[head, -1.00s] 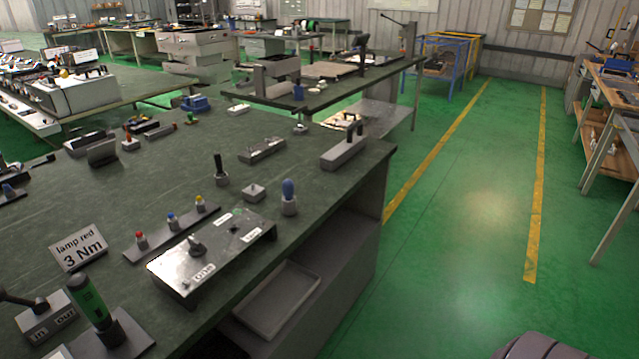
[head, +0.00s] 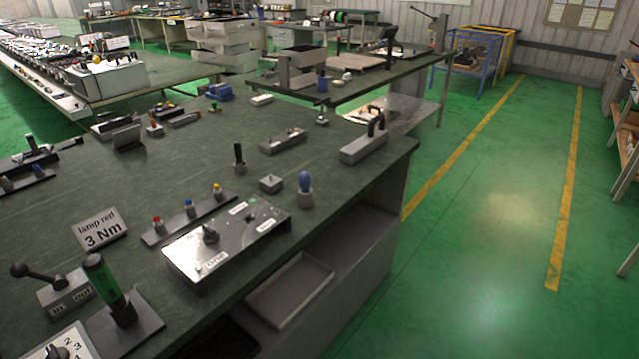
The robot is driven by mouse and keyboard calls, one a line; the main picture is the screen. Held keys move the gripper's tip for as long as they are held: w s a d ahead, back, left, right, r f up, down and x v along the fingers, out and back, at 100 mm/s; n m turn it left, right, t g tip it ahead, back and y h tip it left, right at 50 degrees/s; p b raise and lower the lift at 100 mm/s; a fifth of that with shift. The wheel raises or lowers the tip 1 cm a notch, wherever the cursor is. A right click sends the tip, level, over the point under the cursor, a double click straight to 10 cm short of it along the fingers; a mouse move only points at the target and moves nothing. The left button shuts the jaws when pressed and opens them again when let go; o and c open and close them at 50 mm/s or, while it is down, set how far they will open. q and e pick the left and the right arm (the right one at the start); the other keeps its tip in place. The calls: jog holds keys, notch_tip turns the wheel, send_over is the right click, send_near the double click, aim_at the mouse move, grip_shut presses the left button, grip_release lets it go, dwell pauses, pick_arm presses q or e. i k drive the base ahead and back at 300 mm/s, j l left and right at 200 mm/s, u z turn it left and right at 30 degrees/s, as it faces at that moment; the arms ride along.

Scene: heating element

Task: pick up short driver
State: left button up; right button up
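A short driver-like tool with a rounded blue handle (head: 305,182) stands upright in a small grey holder (head: 305,199) near the right edge of the dark green workbench (head: 110,185). A slimmer black-handled tool (head: 239,153) stands upright in another grey holder to its left. A larger green and black handle (head: 104,278) stands tilted in a dark stand at the front left. No label shows which of these is the short driver. Neither of my grippers is in view.
A metal control box (head: 225,243) with a knob sits at the bench's front edge, beside a strip with red, blue and yellow caps (head: 188,208). A "lamp red 3 Nm" sign (head: 100,229) stands left. A tray (head: 290,288) lies on the shelf below. Green floor (head: 470,240) is clear at right.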

aim_at(305, 180)
jog(key=i+j+u, duration=0.6)
jog(key=i, duration=0.15)
